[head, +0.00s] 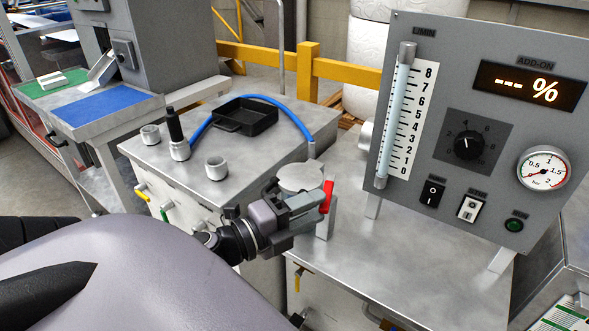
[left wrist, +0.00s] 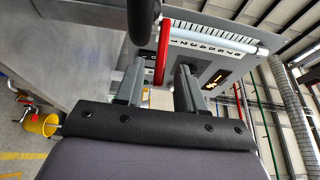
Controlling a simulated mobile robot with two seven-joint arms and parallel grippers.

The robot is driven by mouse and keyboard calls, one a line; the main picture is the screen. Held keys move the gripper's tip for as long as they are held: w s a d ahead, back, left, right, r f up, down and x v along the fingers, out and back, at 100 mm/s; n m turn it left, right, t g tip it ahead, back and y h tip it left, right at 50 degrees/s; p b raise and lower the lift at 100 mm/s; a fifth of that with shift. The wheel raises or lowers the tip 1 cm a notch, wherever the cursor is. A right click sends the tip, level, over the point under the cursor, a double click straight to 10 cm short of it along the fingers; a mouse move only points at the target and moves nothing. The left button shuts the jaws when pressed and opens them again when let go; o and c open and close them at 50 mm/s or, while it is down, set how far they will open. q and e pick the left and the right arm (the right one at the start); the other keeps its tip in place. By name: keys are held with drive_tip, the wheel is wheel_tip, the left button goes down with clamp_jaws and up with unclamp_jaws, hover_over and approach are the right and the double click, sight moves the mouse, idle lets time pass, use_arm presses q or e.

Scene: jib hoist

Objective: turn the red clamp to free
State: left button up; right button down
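The red clamp (head: 327,197) is a small upright red lever beside a round grey disc (head: 301,177) on a post, in front of the gauge panel. My left gripper (head: 313,207) reaches it from the left, with its fingertips close to the lever. In the left wrist view the red clamp (left wrist: 162,52) appears between the two fingers of my left gripper (left wrist: 158,78), which stand apart. Whether either finger touches the lever I cannot tell. My right gripper is not in view.
The grey panel (head: 452,52) with a flow tube, knob and pressure gauge (head: 544,168) stands behind and right. A steel top (head: 400,262) lies below it. A black tray (head: 245,117), blue hose (head: 298,119) and several metal cups stand on the cabinet at left.

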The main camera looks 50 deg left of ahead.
use_arm(q)
drive_tip(key=shift+v, duration=1.85)
